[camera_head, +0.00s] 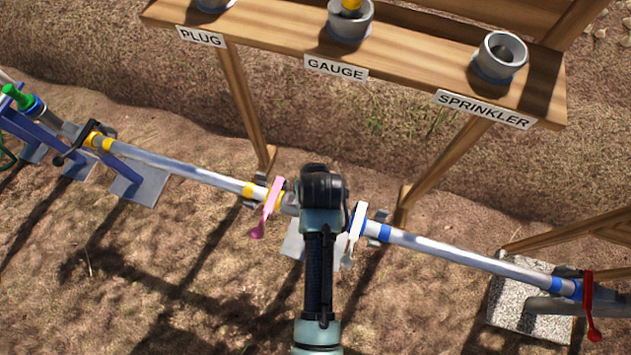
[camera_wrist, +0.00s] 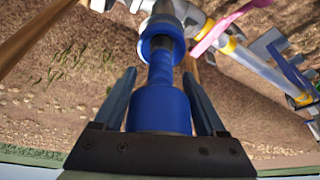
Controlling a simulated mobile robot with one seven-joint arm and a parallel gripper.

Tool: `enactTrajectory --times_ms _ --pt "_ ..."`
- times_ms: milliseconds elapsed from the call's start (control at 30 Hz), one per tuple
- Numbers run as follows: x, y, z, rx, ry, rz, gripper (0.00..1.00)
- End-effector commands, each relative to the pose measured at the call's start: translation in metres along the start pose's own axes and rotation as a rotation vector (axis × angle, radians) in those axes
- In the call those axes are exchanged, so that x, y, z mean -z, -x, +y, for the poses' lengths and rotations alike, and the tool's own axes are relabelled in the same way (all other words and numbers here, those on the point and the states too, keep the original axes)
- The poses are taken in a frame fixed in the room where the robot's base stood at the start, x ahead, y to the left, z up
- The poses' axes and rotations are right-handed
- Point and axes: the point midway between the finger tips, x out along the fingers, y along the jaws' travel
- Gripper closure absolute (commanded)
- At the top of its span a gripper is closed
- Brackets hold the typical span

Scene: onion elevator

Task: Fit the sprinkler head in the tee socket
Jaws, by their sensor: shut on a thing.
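In the wrist view, my gripper (camera_wrist: 158,76) is shut on the blue sprinkler head (camera_wrist: 160,108), its fingers on either side of the wide body. The narrower blue neck points away from my palm, toward the tee socket (camera_wrist: 154,28), a grey fitting with a blue ring. The neck's end overlaps the ring's dark mouth; I cannot tell whether it is inside or just in front. In the head view, my arm covers the tee, the sprinkler head and my gripper's fingers.
The silver pipe (camera_head: 455,255) runs across the scene. A pink lever (camera_head: 268,206) and a white lever (camera_head: 356,228) stand close on either side of my arm. Behind is a wooden shelf (camera_head: 410,66) with labelled cups; the SPRINKLER cup (camera_head: 499,58) looks empty. A red lever (camera_head: 590,305) is far right.

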Motion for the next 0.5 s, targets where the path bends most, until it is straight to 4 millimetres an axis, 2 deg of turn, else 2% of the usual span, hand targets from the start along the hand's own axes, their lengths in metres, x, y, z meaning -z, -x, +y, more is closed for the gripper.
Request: enactTrajectory --times_ms 333,367,500 --pt "-0.0017 -0.0064 0.0002 0.000 0.000 0.002 1.00" --pt "-0.0021 -0.0059 0.0002 0.000 0.000 0.001 0.21" --pt "-0.0020 -0.0056 0.0002 0.000 0.000 0.000 0.00"
